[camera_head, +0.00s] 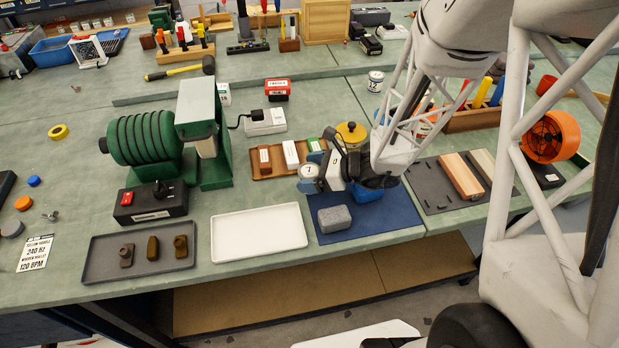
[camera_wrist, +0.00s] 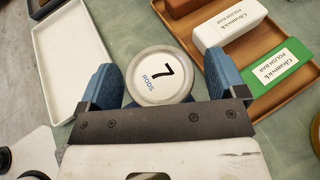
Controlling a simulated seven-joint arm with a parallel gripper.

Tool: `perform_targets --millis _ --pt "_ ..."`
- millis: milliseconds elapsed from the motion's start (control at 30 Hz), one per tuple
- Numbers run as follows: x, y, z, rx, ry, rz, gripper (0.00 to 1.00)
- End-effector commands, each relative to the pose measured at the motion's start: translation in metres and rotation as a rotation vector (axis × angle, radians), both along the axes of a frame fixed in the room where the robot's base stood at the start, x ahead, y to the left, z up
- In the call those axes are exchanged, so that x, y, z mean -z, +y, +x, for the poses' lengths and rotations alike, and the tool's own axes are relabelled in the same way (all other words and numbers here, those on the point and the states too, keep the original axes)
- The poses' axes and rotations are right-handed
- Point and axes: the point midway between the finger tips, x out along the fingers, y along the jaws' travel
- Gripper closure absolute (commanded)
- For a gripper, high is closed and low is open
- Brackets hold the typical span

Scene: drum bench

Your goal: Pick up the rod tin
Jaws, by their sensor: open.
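The rod tin (camera_wrist: 163,75) shows in the wrist view as a round lid with a grey rim, marked "7" and "RODS". In the head view its pale round top (camera_head: 309,171) shows at the left side of my gripper (camera_head: 316,172). In the wrist view my gripper (camera_wrist: 157,84) is open, with one blue finger on each side of the tin. I cannot tell whether either finger touches it. The tin's lower body is hidden.
A white tray (camera_head: 260,234) lies to the left. A wooden tray (camera_head: 261,174) with polish bars stands just behind. A blue mat (camera_head: 390,219) with a grey block (camera_head: 334,218) lies in front. Another white tin (camera_head: 376,81), marked "12", stands farther back.

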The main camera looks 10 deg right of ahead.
Motion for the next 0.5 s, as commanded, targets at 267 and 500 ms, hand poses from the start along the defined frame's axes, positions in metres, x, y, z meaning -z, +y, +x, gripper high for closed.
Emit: perform_targets --millis 267,500 --pt "0.0000 -0.0001 0.0000 0.000 0.000 0.000 0.10" --pt "0.0000 -0.0001 0.0000 0.000 0.000 0.000 0.41"
